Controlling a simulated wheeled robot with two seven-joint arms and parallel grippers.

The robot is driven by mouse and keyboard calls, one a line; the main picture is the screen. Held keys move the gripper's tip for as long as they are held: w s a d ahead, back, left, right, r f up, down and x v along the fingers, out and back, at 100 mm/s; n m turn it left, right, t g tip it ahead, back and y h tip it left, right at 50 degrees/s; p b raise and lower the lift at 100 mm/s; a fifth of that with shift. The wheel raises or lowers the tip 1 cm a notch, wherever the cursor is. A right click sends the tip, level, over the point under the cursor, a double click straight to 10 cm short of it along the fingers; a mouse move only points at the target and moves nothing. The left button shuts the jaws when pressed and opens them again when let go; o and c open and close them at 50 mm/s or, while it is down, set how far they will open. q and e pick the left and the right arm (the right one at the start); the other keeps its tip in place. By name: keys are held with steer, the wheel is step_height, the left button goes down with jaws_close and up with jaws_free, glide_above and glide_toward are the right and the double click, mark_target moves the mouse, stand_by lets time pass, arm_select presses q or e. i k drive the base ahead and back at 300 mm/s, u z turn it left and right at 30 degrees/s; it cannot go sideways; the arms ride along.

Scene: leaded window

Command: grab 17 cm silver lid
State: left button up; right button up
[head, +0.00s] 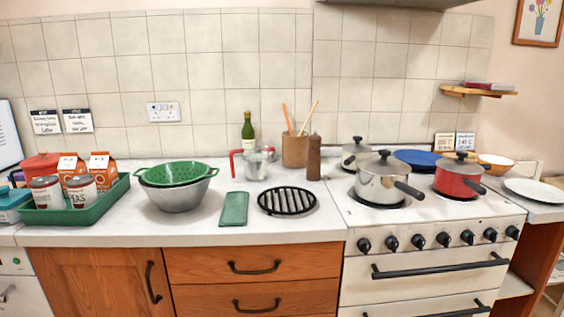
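A silver lid with a black knob (376,164) sits on a silver saucepan (380,188) on the front left of the stove; the pan's dark handle points to the right. Behind it, a smaller silver pan (349,158) also has a lid with a dark knob, partly hidden by the front pan. A red saucepan (455,182) on the right also wears a lid with a dark knob (461,154). I cannot read any lid's size, so which one is 17 cm is not clear. Neither of my grippers is in view.
A pepper mill (314,158) and utensil pot (295,151) stand left of the stove. A black trivet (287,201), green colander (175,173) and green tray (106,213) occupy the counter. The counter's front right is clear.

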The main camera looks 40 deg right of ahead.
mark_target(383, 164)
steer(key=u, duration=0.85)
steer(key=k, duration=0.95)
steer(key=z, duration=1.2)
